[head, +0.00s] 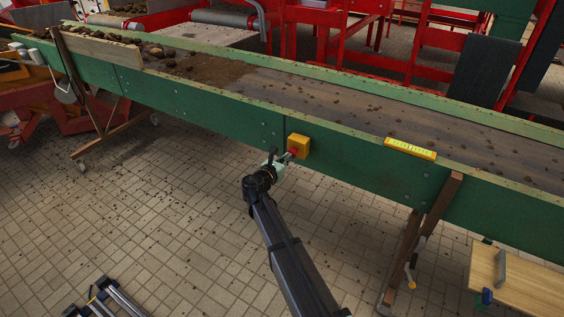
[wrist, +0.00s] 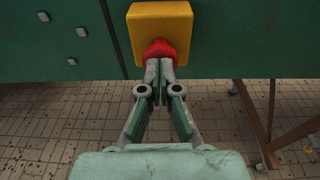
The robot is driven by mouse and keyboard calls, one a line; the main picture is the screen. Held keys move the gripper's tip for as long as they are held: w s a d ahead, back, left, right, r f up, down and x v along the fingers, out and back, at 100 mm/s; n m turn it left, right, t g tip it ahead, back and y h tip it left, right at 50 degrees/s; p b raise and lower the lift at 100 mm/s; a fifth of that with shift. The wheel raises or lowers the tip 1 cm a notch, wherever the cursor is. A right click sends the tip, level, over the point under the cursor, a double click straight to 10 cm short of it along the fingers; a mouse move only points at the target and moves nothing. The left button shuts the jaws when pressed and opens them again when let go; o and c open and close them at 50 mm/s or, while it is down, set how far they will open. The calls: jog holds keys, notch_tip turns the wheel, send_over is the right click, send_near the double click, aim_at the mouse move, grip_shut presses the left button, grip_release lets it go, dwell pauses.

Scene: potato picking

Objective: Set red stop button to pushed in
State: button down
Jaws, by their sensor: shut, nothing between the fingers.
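A yellow box (head: 299,145) is fixed to the green side of the conveyor. It carries the red stop button (head: 292,152). In the wrist view, the yellow box (wrist: 160,30) is at the top centre and the red button (wrist: 159,49) sits on its lower part. My gripper (head: 287,157) is shut and empty, with its fingertips at the button. In the wrist view, the fingertips (wrist: 160,65) overlap the lower part of the button and seem to touch it. Whether the button is pushed in cannot be told, as the fingertips hide part of it.
The green conveyor (head: 215,113) runs across the view with soil and potatoes on its belt. A yellow level (head: 410,148) lies on its near edge. A brown support leg (head: 436,210) stands to the right.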

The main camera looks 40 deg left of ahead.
jog(key=shift+w, duration=0.2)
jog(key=shift+x, duration=0.9)
jog(key=shift+a+r, duration=0.1)
jog(key=shift+r, duration=0.1)
